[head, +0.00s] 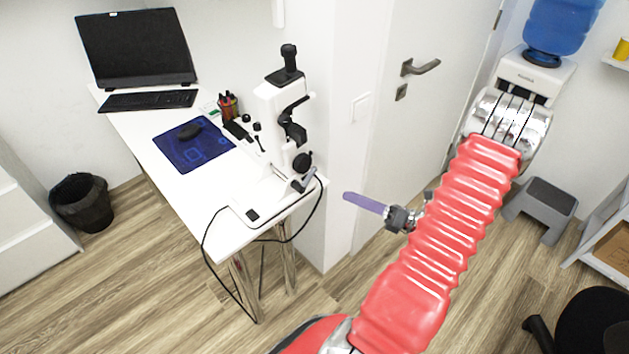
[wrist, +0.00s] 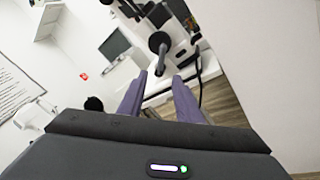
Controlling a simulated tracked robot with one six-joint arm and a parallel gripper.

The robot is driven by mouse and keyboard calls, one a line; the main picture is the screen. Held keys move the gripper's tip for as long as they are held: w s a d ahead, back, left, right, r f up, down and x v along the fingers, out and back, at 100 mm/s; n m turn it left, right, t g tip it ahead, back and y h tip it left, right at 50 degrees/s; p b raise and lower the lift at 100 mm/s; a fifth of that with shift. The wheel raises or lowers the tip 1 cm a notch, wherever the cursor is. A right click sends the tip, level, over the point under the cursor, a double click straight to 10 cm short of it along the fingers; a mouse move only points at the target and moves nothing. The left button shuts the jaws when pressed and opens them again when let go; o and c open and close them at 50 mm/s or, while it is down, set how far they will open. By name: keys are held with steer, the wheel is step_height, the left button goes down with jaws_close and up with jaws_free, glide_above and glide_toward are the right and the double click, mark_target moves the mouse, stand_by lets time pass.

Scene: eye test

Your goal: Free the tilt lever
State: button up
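A white device with black fittings (head: 268,104), like a microscope or press, stands on the desk. On its right side are a black arm (head: 292,130), a round black knob (head: 302,162) and a small lever with a grey handle (head: 309,178) low down. I cannot tell which is the tilt lever. My gripper (head: 346,196) has purple fingers and hangs right of the device, apart from it. In the wrist view my gripper (wrist: 160,75) is open with an empty gap. A black round-ended part (wrist: 159,42) of the device shows beyond the fingertips.
A white door (head: 430,110) stands behind my arm. A grey step stool (head: 545,200) is at right.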

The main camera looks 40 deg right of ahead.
steer(key=shift+s+d+f, duration=0.1)
steer(key=shift+d, duration=0.1)
steer(key=x, duration=1.4)
stand_by(0.3)
steer(key=shift+d, duration=0.1)
steer(key=shift+c, duration=0.7)
jaws_close()
